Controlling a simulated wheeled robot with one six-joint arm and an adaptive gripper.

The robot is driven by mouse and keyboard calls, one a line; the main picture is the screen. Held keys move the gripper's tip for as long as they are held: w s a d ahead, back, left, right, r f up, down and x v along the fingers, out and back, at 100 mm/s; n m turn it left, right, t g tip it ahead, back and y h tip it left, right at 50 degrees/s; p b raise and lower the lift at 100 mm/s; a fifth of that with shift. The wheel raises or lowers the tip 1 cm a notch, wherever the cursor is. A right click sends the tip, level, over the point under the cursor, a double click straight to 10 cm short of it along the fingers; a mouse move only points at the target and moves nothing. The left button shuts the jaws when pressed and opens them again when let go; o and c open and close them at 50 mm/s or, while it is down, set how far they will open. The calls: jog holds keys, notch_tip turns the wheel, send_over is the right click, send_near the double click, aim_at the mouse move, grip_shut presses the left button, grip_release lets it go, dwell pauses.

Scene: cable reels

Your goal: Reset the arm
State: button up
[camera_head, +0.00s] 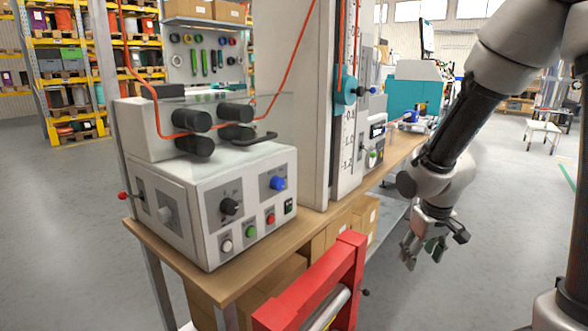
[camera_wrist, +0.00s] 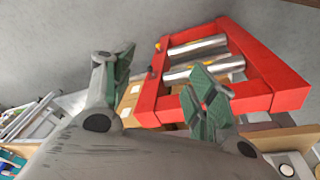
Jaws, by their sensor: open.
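My gripper (camera_head: 424,250) hangs at the right in the head view, below my bent arm, with its fingers pointing down. It is beside the bench and apart from it, over the grey floor. In the wrist view my gripper (camera_wrist: 160,85) shows two green-padded fingers spread well apart. Nothing is between them. The right finger overlaps part of the red frame in that view, but I cannot see any contact.
A red frame with metal rollers (camera_head: 318,288) stands at the bench's front; it also shows in the wrist view (camera_wrist: 285,75). A white control box (camera_head: 190,215) with knobs sits on the wooden bench (camera_head: 240,277). Cardboard boxes are beneath.

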jog(key=s+d+r+m+t, duration=0.1)
jog(key=s+d+r, duration=0.1)
jog(key=s+r, duration=0.6)
jog(key=s+d+r+m+t, duration=0.1)
jog(key=s+d+r, duration=0.2)
jog(key=s+r, duration=0.6)
jog(key=shift+s+d+r+m, duration=0.15)
jog(key=shift+r+m, duration=0.25)
jog(key=shift+r, duration=0.35)
